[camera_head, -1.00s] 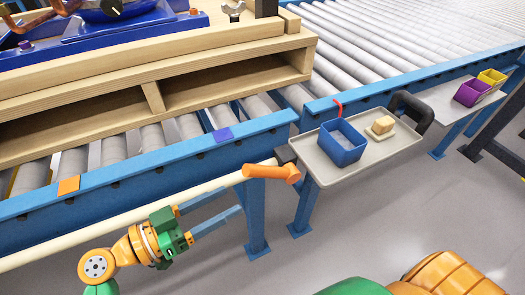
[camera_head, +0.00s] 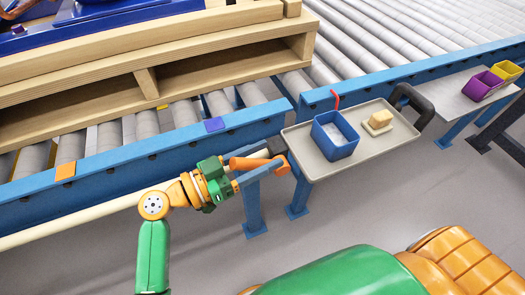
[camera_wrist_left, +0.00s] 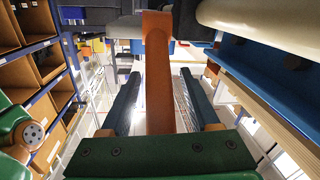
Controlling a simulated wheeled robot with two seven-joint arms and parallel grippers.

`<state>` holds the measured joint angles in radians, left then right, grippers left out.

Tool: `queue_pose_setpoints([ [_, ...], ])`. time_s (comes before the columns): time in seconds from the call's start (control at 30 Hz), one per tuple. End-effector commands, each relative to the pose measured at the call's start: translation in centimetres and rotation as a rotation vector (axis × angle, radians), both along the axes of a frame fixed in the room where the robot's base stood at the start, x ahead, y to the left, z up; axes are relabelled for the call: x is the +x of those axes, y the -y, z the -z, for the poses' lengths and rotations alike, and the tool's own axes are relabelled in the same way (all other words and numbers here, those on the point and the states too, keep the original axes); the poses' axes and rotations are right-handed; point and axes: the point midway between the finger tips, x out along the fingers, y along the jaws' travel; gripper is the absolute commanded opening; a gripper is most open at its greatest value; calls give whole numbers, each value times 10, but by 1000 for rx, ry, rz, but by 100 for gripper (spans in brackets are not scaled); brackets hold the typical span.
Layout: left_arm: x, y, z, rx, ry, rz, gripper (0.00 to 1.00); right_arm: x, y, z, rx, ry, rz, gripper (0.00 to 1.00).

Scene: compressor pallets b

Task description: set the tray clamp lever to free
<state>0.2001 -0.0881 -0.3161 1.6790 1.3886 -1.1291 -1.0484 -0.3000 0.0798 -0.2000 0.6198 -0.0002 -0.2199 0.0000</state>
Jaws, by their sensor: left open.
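The orange clamp lever (camera_head: 246,163) sticks out to the left from a dark clamp block (camera_head: 277,147) at the left end of the grey tray (camera_head: 377,146). My left gripper (camera_head: 262,168) is at the lever, with its fingers pointing toward the clamp block. In the left wrist view the lever (camera_wrist_left: 158,90) runs lengthwise between the two open fingers, with a visible gap on each side. The gripper is open and not closed on it. The lever's near end is hidden behind the green gripper body. My right gripper is not in view.
A blue bin (camera_head: 336,136) and a tan block on a small plate (camera_head: 379,121) sit on the tray. A blue conveyor rail (camera_head: 130,162) and a cream pipe (camera_head: 60,225) run beside my left arm. A wooden pallet (camera_head: 150,70) stands behind.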

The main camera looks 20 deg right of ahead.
Motion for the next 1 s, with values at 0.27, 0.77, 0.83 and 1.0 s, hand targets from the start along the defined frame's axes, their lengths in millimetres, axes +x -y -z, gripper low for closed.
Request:
queue_pose_setpoints([
  [0.27, 0, 1, 1, 0, 0, 0, 43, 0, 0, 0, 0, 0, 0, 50],
  [0.77, 0, 0, 1, 0, -1, -1, 0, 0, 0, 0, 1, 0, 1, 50],
  [0.83, 0, 0, 1, 0, -1, -1, 0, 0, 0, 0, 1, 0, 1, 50],
  [1.0, 0, 0, 1, 0, -1, -1, 0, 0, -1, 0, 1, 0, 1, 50],
])
